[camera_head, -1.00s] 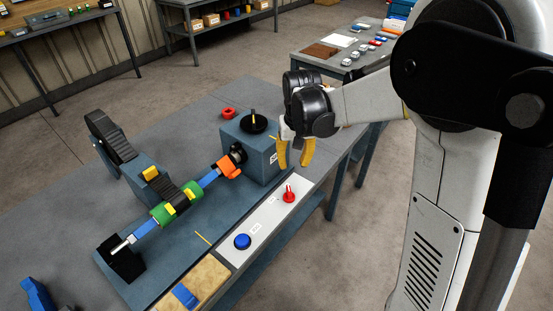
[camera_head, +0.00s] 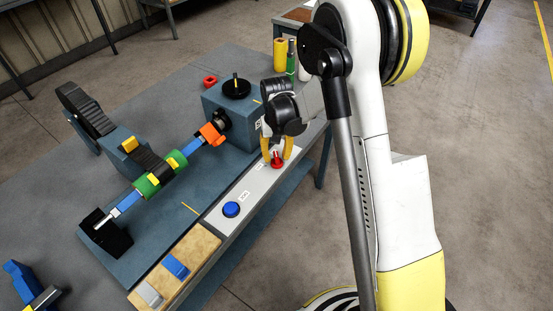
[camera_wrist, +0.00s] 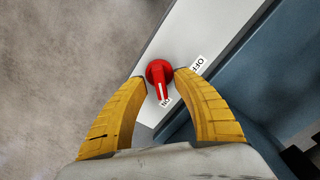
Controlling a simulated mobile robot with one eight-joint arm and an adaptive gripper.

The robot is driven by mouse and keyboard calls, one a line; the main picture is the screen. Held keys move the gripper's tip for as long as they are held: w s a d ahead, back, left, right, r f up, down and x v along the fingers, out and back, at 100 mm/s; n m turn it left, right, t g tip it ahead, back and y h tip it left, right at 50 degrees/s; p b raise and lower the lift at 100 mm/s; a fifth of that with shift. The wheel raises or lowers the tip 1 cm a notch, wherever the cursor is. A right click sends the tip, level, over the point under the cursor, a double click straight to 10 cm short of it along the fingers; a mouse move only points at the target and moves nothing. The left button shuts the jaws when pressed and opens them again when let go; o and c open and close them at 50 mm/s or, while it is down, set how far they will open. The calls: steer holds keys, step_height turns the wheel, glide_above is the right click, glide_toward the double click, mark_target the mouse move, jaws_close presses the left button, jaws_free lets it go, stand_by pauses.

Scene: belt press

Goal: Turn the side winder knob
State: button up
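A red knob (camera_head: 277,160) stands on the light control strip (camera_head: 214,222) along the bench's front edge. In the wrist view the red knob (camera_wrist: 159,72) has a white pointer line towards the "ON" label, and an "OFF" label lies to its right. My gripper (camera_head: 277,150) points down over this knob. In the wrist view my gripper (camera_wrist: 160,77) is open, its yellow fingertips on either side of the knob; I cannot tell whether they touch it. A black dial (camera_head: 236,88) with a yellow pointer sits on top of the blue box (camera_head: 231,115).
A blue button (camera_head: 231,209) is on the same strip. A shaft with a green roller (camera_head: 146,186) and an orange collar (camera_head: 211,133) runs left of the box. A red ring (camera_head: 210,81) and a yellow cylinder (camera_head: 280,54) stand behind. The floor to the right is open.

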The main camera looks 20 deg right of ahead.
steer(key=shift+f, duration=0.25)
jaws_close()
